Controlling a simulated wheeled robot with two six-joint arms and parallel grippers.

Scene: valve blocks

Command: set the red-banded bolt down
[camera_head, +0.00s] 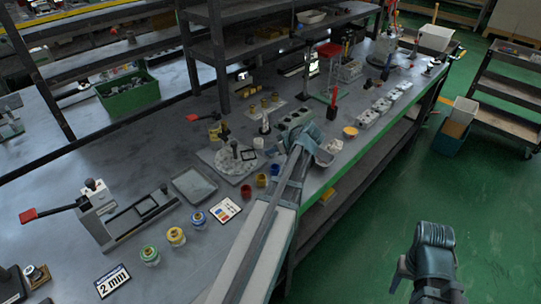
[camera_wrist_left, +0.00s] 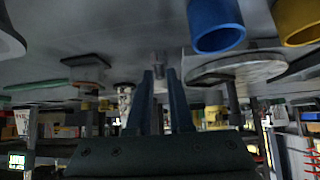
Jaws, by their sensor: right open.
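My left gripper (camera_head: 291,141) is low over the bench, at the right of the round grey plate (camera_head: 226,163). The left wrist view looks upside down: the two narrow fingers (camera_wrist_left: 160,80) are close together. A small grey piece, the bolt (camera_wrist_left: 159,62), fills the gap at their tips. Its red band cannot be made out, and the head view hides it behind the gripper. Whether it touches the bench I cannot tell. My right gripper (camera_head: 432,240) is empty and open over the green floor, clear of the bench.
A blue cup (camera_wrist_left: 216,25) and a yellow cup (camera_wrist_left: 298,20) are close beside the left gripper. A red cup (camera_head: 246,192) stands nearby. A grey block with holes (camera_head: 296,118) is just behind the gripper. A black-and-grey shelf rack (camera_head: 217,50) rises behind.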

